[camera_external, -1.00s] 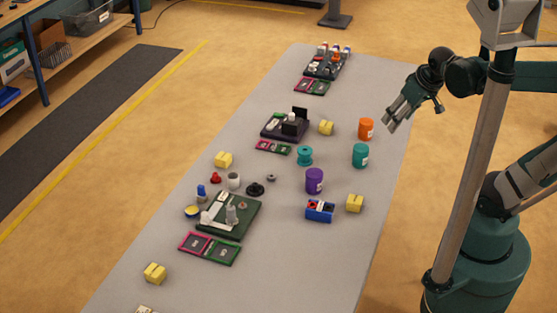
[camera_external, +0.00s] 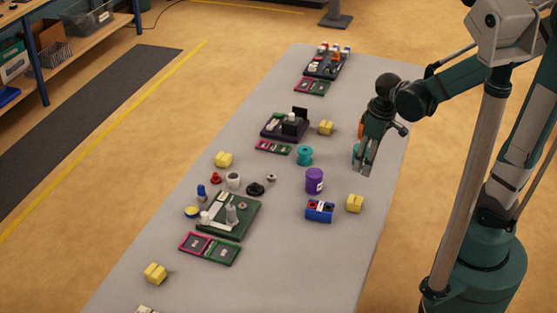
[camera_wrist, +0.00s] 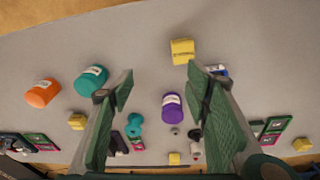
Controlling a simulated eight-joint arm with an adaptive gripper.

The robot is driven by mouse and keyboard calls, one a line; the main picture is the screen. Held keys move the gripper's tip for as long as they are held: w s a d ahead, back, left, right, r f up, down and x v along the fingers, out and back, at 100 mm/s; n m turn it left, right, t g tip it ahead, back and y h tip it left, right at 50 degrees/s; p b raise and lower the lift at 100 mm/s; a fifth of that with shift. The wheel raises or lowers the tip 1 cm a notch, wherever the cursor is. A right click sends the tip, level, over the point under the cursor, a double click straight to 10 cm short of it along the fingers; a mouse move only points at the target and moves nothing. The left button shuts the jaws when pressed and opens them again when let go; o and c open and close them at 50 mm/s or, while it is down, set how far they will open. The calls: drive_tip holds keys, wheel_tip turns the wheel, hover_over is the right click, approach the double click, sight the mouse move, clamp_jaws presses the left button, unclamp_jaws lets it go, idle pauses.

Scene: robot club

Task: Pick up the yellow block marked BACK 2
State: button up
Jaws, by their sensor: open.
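Several yellow blocks stand on the grey table; I cannot read BACK 2 on any of them. One yellow block (camera_external: 355,203) is near the right edge, beside the blue holder; it appears to be the large yellow block (camera_wrist: 182,51) at the top of the wrist view. Others are a far yellow block (camera_external: 326,128), a left yellow block (camera_external: 223,159) and a front-left yellow block (camera_external: 155,273). My gripper (camera_external: 365,170) is open and empty, above the table's right side, behind the nearest block. In the wrist view its fingers (camera_wrist: 160,80) are spread apart, with the purple canister visible between them.
A purple canister (camera_external: 314,181) and a blue holder (camera_external: 320,211) stand near the right-hand block. Teal (camera_wrist: 91,80) and orange (camera_wrist: 43,93) canisters stand left in the wrist view. A green tray (camera_external: 240,203) with parts lies left. The table's front right is clear.

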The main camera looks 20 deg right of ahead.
drive_tip(key=n+g+b, duration=0.1)
drive_tip(key=n+g, duration=0.1)
hover_over(355, 200)
drive_tip(key=shift+h, duration=0.3)
wheel_tip(355, 200, down, 7)
drive_tip(key=shift+w+f, duration=0.1)
drive_tip(key=shift+f, duration=0.1)
drive_tip(key=shift+f+b, duration=0.55)
drive_tip(key=shift+f, duration=0.65)
drive_tip(key=shift+f+b, duration=0.95)
drive_tip(key=shift+f, duration=1.65)
drive_tip(key=c, duration=1)
